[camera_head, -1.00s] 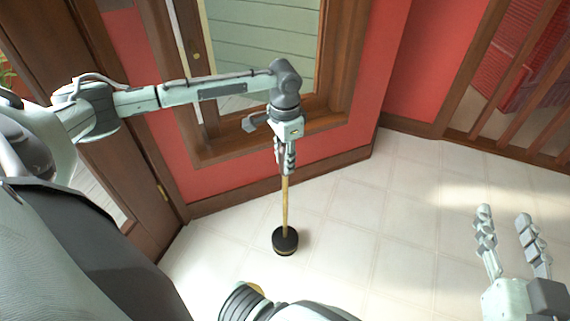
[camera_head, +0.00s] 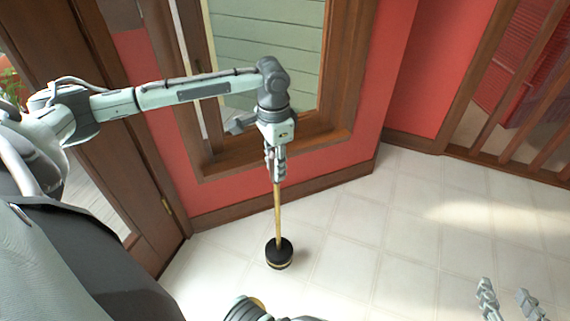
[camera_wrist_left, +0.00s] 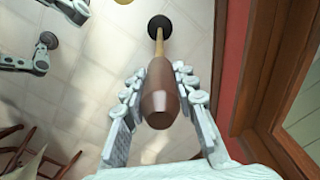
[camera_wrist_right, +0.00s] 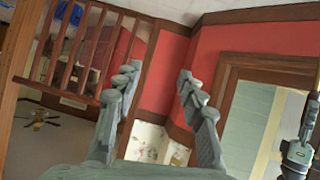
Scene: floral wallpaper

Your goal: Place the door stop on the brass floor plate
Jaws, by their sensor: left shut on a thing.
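The door stop has a black round base (camera_head: 279,253) with a gold band and a long wooden handle (camera_head: 278,215). My left gripper (camera_head: 277,178) is shut on the top of the handle and holds it nearly upright. In the left wrist view the brown handle end (camera_wrist_left: 160,95) sits between the fingers, with the black base (camera_wrist_left: 160,25) beyond. I cannot tell whether the base touches the floor. A brass-coloured edge (camera_head: 258,303), apparently the floor plate, shows at the bottom, mostly hidden behind my own body. My right gripper (camera_head: 508,296) is open and empty.
Pale tiled floor (camera_head: 350,240) lies clear to the right of the door stop. A red wall with a wooden window frame (camera_head: 270,150) stands behind it. A wooden railing (camera_head: 520,110) is at the right. A chair (camera_wrist_left: 35,150) shows in the left wrist view.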

